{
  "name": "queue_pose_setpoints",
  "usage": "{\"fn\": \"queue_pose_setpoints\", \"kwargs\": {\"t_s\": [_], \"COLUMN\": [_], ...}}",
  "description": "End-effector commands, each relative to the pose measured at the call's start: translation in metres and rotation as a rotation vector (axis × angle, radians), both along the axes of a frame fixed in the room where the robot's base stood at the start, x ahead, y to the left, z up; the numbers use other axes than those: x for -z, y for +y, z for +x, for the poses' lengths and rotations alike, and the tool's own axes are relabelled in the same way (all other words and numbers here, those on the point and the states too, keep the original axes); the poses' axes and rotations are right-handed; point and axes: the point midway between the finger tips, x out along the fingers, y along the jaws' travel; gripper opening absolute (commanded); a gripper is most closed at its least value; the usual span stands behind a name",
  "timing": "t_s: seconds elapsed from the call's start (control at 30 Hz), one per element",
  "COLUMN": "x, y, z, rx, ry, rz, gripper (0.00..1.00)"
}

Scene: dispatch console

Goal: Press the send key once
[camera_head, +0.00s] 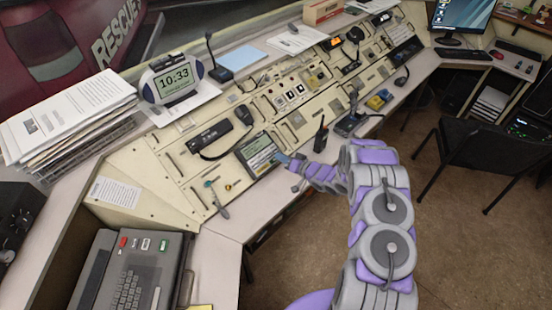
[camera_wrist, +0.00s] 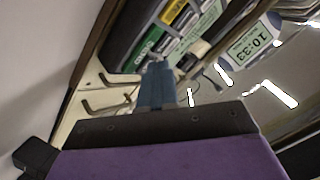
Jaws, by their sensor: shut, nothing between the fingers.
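A message unit (camera_head: 260,154) with a pale green screen is set in the sloping console. I cannot read a send label on any key. My gripper (camera_head: 281,158) is at the right edge of this unit, its blue fingers together and empty. I cannot tell whether they touch the unit. In the wrist view, my gripper (camera_wrist: 157,72) points at the unit's dark frame. A yellow key (camera_wrist: 173,11) and grey keys show beyond the fingertips beside the green screen (camera_wrist: 208,18). The fingers hide part of the unit's near side.
A grey keyboard machine (camera_head: 130,272) with red, white and green keys stands at lower left. A dark chair (camera_head: 490,145) stands at right; brown floor lies open below.

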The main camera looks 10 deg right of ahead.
Motion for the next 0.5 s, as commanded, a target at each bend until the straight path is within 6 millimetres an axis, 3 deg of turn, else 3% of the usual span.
{"fn": "queue_pose_setpoints", "kwargs": {"t_s": [0.27,0.5], "x": [-0.001,-0.016], "y": [0.0,-0.006], "z": [0.0,-0.007], "rx": [0.001,0.0], "ry": [-0.001,-0.001], "rz": [0.0,0.0], "gripper": [0.0,0.0]}}
